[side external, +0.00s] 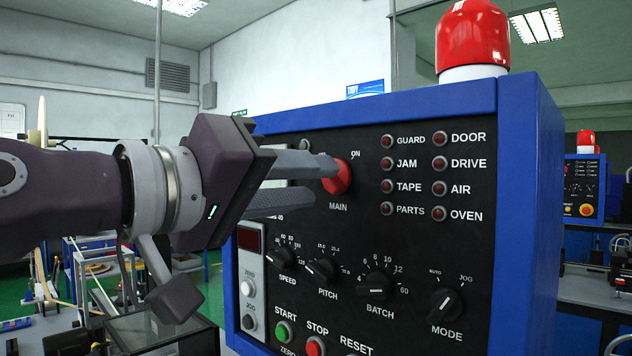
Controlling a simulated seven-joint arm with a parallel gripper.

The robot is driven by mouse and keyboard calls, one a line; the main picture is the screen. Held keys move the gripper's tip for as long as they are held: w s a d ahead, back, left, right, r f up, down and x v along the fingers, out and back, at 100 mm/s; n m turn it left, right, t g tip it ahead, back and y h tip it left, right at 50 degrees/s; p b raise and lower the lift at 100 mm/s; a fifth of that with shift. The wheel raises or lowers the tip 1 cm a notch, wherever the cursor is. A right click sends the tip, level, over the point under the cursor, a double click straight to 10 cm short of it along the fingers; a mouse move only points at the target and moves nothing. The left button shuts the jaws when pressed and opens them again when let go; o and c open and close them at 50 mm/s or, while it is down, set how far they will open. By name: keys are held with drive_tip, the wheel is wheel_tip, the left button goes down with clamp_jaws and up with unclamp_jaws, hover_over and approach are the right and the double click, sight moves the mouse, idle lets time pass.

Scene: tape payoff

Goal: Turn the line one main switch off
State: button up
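The main switch is a red knob (342,178) on the black face of the blue control panel (548,180), above the label MAIN. The word ON stands above and to the right of it. Its other position label is hidden, and I cannot tell for sure which way the knob points. My gripper (324,186) comes in from the left with its two grey fingers apart. The upper finger's tip overlaps the left part of the knob in the picture; the lower finger ends below and left of it. I cannot tell whether either finger touches the knob.
Indicator lamps (438,163) sit right of the switch. Below are the speed (284,256), pitch (325,267), batch (378,284) and mode (447,303) dials, then green start (284,332) and red stop (315,346) buttons. A red beacon (472,38) tops the panel.

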drive_tip(key=v, duration=0.5)
drive_tip(key=shift+s, duration=0.1)
drive_tip(key=s+a+f+m+g+y, duration=0.1)
drive_tip(key=s+a+f+y, duration=0.2)
drive_tip(key=a+f, duration=0.35)
drive_tip(key=s+a+f+g+y, duration=0.1)
drive_tip(key=s+a+f+y, duration=0.25)
drive_tip(key=a, duration=0.65)
drive_tip(key=s+a+f+m+g+y, duration=0.1)
drive_tip(key=s+a+f+y, duration=0.15)
drive_tip(key=a+f, duration=0.5)
drive_tip(key=s+a+f+n+g+y, duration=0.1)
drive_tip(key=s+a+f+g+y, duration=0.1)
drive_tip(key=s+a+f, duration=0.3)
drive_tip(key=s+a+f+g+y, duration=0.1)
drive_tip(key=s+a+f+g, duration=0.1)
drive_tip(key=s+a+f, duration=0.3)
drive_tip(key=s+a, duration=0.4)
drive_tip(key=shift+s+f+n+y, duration=0.35)
drive_tip(key=shift+s+n+y, duration=0.05)
